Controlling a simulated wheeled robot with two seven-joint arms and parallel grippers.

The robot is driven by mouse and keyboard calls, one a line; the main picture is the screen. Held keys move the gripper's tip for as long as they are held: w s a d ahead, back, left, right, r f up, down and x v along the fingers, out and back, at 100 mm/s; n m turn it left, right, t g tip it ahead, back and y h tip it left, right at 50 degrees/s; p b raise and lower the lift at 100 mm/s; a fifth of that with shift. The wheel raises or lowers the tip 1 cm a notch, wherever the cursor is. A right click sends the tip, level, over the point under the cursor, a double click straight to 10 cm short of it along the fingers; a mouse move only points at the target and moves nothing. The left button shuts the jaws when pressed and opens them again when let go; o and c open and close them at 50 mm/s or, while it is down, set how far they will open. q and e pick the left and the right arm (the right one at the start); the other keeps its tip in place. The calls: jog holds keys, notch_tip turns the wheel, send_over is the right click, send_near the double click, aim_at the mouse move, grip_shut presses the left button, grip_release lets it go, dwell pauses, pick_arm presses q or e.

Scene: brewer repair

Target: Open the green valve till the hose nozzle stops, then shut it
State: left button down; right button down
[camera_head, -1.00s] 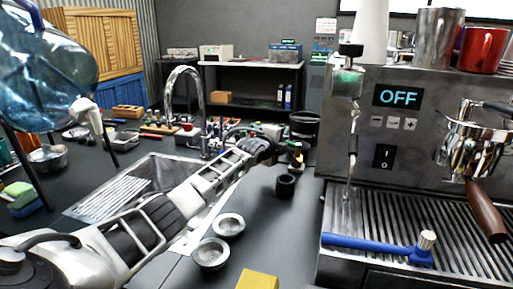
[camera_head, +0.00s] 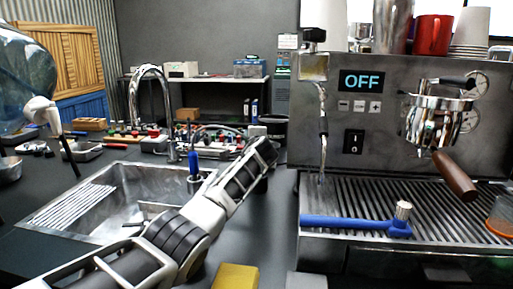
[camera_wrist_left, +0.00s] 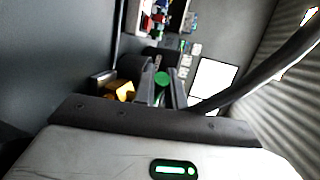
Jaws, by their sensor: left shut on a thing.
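My left gripper (camera_wrist_left: 162,88) shows in the left wrist view with its two dark fingers on either side of a small green piece, which looks like the green valve (camera_wrist_left: 162,77). It is shut on that piece. In the head view my left arm reaches in from the left past the sink, and its far end hides the valve. A black hose (camera_wrist_left: 262,66) curves past the fingers on the right of the wrist view. I cannot make out its nozzle. My right gripper is not in view.
The sink (camera_head: 125,178) with its tall tap (camera_head: 138,85) lies left of my arm. The espresso machine (camera_head: 285,215), showing OFF, stands at right with a blue-handled tool (camera_head: 345,224) on its drip tray. A yellow block (camera_head: 235,277) is at the front edge.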

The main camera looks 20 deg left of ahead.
pick_arm(q)
jog(key=shift+s, duration=0.1)
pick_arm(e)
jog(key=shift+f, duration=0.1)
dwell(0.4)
pick_arm(q)
jog(key=c, duration=1.5)
grip_release()
jog(key=shift+o, duration=0.2)
